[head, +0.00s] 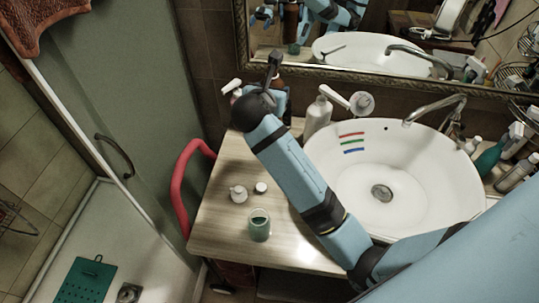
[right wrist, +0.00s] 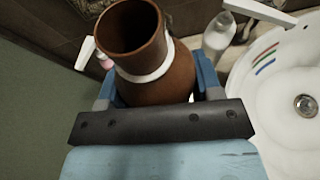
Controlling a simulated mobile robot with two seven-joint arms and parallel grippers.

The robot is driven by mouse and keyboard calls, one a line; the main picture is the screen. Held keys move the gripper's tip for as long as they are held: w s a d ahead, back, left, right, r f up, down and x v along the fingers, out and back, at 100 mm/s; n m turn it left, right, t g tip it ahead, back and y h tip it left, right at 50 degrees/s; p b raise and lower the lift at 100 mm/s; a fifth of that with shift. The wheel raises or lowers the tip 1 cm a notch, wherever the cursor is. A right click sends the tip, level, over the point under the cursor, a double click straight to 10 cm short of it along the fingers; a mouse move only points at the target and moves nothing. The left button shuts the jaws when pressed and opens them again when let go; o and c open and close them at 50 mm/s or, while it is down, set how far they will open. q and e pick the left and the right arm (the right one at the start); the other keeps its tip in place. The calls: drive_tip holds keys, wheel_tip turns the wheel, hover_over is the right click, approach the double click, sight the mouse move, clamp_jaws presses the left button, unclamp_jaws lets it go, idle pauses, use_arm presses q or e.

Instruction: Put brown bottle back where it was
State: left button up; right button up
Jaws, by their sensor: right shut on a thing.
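The brown bottle (right wrist: 160,75) fills the upper middle of the right wrist view. It has a wide open mouth and a white ring around its neck. My right gripper (right wrist: 155,88) is shut on it, with a blue finger on each side of its body. In the head view my right arm reaches across to the counter's back left corner. There the gripper (head: 274,98) and wrist hide most of the bottle, and only a small brown part (head: 277,84) shows. I cannot tell whether its base touches the counter. My left gripper is not in view.
The wooden counter (head: 222,222) carries a glass of green liquid (head: 260,226), a small white jar (head: 238,194) and a white cap (head: 261,187). A white pump bottle (head: 318,115) stands beside the white basin (head: 430,165). A white-topped spray bottle (head: 232,90) is left of the gripper. A mirror (head: 340,72) is behind.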

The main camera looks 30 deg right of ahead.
wheel_tip(320, 180, down, 19)
idle(0.5)
drive_tip(key=shift+f, duration=0.2)
drive_tip(key=o, duration=1.1)
drive_tip(key=shift+c, duration=0.2)
drive_tip(key=shift+r, duration=0.1)
